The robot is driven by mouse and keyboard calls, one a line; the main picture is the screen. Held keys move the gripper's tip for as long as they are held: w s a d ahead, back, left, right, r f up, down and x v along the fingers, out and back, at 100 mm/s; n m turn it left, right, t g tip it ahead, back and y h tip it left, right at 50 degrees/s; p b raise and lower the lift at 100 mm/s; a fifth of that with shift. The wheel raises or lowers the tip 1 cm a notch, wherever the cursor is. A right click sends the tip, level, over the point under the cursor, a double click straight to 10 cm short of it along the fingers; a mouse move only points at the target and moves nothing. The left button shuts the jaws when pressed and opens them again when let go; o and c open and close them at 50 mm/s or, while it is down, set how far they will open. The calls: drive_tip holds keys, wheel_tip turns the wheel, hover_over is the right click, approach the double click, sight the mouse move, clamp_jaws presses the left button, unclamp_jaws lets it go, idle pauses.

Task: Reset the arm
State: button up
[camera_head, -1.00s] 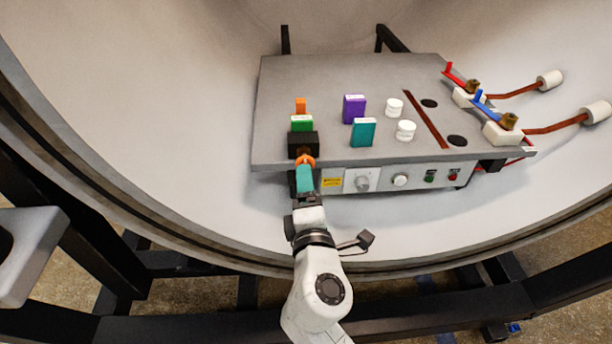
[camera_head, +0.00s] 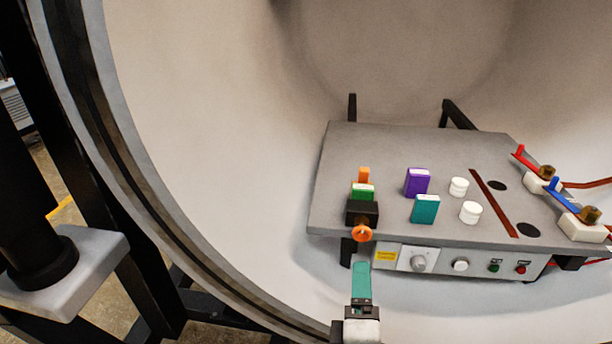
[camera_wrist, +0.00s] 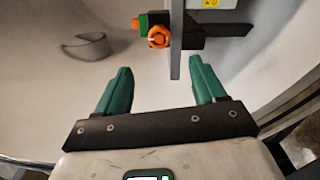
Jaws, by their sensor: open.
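My gripper (camera_head: 361,282) is in the lower middle of the head view, in front of and below the front edge of the grey platform (camera_head: 340,160). In the wrist view my gripper (camera_wrist: 162,85) shows two teal fingers spread apart with nothing between them. Ahead of the fingers, apart from them, is an orange knob (camera_head: 362,233) on a black block (camera_head: 362,213). The knob also shows in the wrist view (camera_wrist: 158,37).
Red (camera_head: 525,160) and blue (camera_head: 565,195) levers are at right. The curved chamber wall (camera_head: 220,120) surrounds everything.

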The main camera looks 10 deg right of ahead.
drive_tip(key=s+d+f+m+g+h+p, duration=0.1)
drive_tip(key=s+d+f+m+g+p, duration=0.1)
drive_tip(key=s+d+f+m+g, duration=0.4)
drive_tip(key=s+d+f+m+g+p, duration=0.2)
drive_tip(key=s+d+m+g+p, duration=0.15)
drive_tip(key=d, duration=0.45)
drive_tip(key=s+a+f+m+g+y+p, duration=0.1)
drive_tip(key=s+f+m+g+y, duration=0.1)
drive_tip(key=s, duration=0.6)
drive_tip(key=s+a+f+m+g+y+p, duration=0.1)
drive_tip(key=s+f+m+g+y+p, duration=0.1)
drive_tip(key=s, duration=0.6)
drive_tip(key=f+m+g+y, duration=0.1)
drive_tip(key=m+g+y, duration=0.1)
drive_tip(key=m, duration=0.1)
drive_tip(key=shift+s+g, duration=0.25)
drive_tip(key=shift+g, duration=0.1)
